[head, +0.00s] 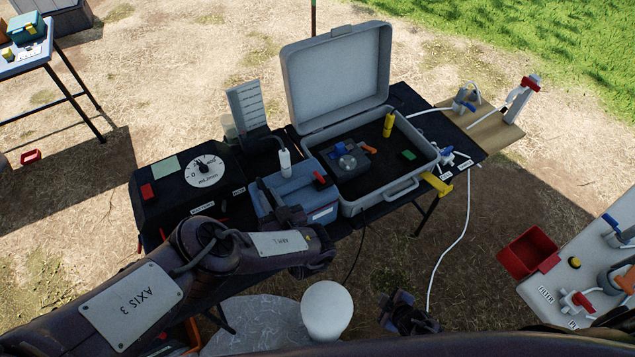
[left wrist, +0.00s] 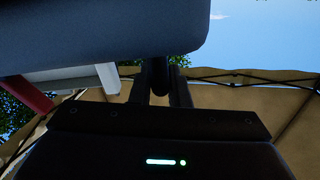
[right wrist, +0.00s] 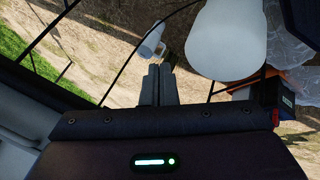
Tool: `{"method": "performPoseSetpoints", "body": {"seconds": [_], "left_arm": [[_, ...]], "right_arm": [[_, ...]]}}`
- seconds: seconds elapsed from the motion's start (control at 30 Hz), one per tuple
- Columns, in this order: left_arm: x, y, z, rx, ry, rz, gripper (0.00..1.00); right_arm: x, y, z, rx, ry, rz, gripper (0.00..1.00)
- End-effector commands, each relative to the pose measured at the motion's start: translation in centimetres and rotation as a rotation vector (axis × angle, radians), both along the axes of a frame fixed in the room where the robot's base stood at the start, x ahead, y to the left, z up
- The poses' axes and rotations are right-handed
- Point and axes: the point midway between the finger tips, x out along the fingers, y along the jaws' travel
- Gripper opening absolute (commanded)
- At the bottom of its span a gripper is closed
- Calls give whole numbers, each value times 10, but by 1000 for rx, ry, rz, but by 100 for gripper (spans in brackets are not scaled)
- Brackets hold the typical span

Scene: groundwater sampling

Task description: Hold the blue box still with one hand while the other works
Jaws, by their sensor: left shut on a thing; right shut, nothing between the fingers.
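The blue box (head: 322,214) stands on the black table, between the black gauge unit and the open grey case. It has a red part and a white-topped post with a hose on top. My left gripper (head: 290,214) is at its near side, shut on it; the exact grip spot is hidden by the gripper. In the left wrist view the box (left wrist: 110,25) fills the top, close above the fingers (left wrist: 160,85). My right gripper (head: 408,312) is low, apart from the table, at the front. In the right wrist view its fingers (right wrist: 156,80) are together and empty.
The open grey case (head: 410,190) holds a dark device with a knob. The gauge unit (head: 150,215) is at the left. A white cylinder (head: 327,308) stands front centre. A red bin (head: 528,252) and a light table (head: 590,290) are at the right. A white tube hangs off the table.

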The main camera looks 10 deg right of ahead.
Motion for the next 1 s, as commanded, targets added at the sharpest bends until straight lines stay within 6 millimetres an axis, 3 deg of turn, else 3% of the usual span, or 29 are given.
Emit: {"method": "performPoseSetpoints", "body": {"seconds": [0.03, 0.1, 0.2, 0.3, 0.4, 0.5, 0.67, 1.0], "left_arm": [[-1, -1, 0, 2, 2, -1, 0], [-1, -1, 0, 2, 2, -1, 0], [-1, -1, 0, 2, 2, -2, 0], [-1, -1, -1, 3, 4, -2, 0], [-1, -1, -1, 3, 4, -2, 0], [-1, -1, -1, 3, 4, -2, 0], [-1, -1, -1, 3, 4, -2, 0], [-1, -1, -1, 2, 5, -2, 0]], "right_arm": [[40, 7, 29, -51, -121, 142, 0], [81, 24, 69, -134, -284, 336, 0], [123, 53, 128, -262, -517, 583, 0], [146, 84, 182, -389, -730, 780, 0], [154, 109, 225, -496, -906, 919, 0], [156, 127, 255, -576, -1032, 1005, 0], [154, 141, 276, -638, -1128, 1063, 0], [154, 142, 278, -646, -1137, 1068, 0]]}}
